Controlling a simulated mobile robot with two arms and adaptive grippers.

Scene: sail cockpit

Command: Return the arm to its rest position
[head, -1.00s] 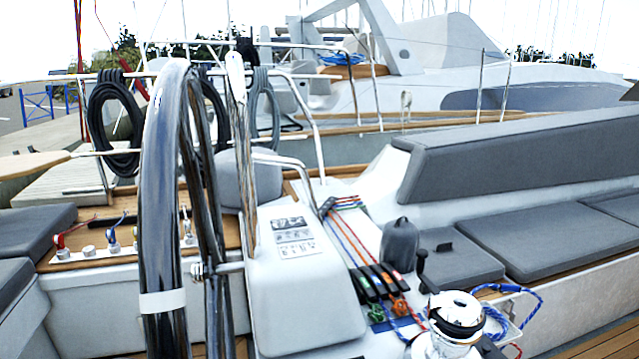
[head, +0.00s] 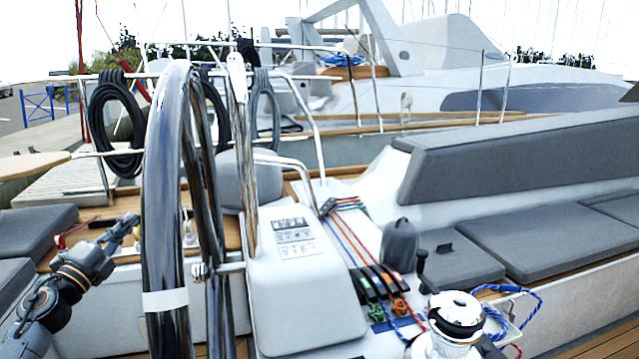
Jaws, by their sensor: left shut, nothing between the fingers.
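My left arm comes in from the lower left in the head view. Its gripper (head: 122,229) is shut and empty, left of the steering wheel (head: 163,200) and in front of the wooden ledge with the small switches. The gripper and forearm cover part of that ledge and most of its switches. My right gripper is out of the picture.
The large chrome wheel stands upright close to my left gripper's right side. A white pedestal (head: 300,300), rope clutches (head: 375,285) and a winch (head: 456,315) are to the right. Grey cushions (head: 35,228) lie at the left. Coiled black rope (head: 117,125) hangs behind.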

